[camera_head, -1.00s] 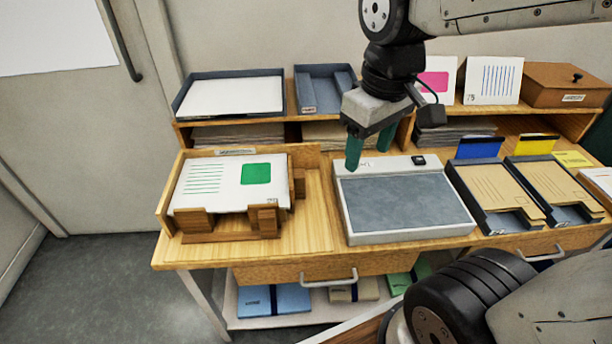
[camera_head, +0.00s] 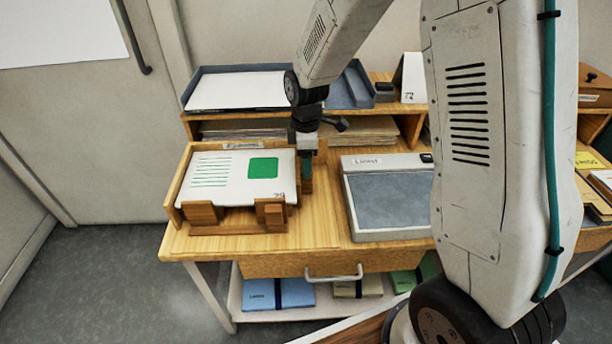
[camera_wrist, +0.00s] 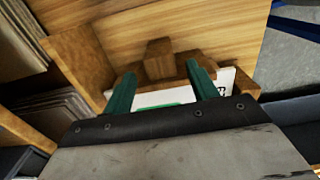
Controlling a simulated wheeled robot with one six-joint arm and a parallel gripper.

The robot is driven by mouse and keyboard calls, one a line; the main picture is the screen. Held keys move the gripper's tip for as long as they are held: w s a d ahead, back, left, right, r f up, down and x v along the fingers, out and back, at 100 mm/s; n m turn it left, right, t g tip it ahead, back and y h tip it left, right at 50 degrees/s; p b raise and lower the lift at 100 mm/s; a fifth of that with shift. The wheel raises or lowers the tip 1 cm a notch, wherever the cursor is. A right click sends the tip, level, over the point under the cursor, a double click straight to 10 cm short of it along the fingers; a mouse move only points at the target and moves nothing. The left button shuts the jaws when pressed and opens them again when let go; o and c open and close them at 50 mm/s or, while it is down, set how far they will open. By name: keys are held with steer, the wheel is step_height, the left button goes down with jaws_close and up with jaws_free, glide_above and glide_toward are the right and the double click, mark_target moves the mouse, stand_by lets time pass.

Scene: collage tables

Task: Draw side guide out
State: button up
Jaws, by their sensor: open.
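The wooden tray (camera_head: 172,196) on the left of the table holds a white sheet stack (camera_head: 228,178) with a green square. The side guide (camera_head: 306,185) is the wooden piece at the tray's right edge, partly hidden by my gripper. In the wrist view its knob-like block (camera_wrist: 159,57) lies just ahead of and between my fingertips. My gripper (camera_head: 306,165) points down over the guide and is open, with its two green fingers apart in the wrist view (camera_wrist: 162,76). I cannot tell whether either finger touches the guide.
A grey-topped pad (camera_head: 390,203) stands right of the tray, with bare table between them. A shelf with a blue-grey paper tray (camera_head: 190,97) and paper stacks (camera_head: 360,131) rises behind. My arm hides much of the right side.

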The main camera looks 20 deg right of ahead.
step_height(320, 180, down, 6)
stand_by(0.4)
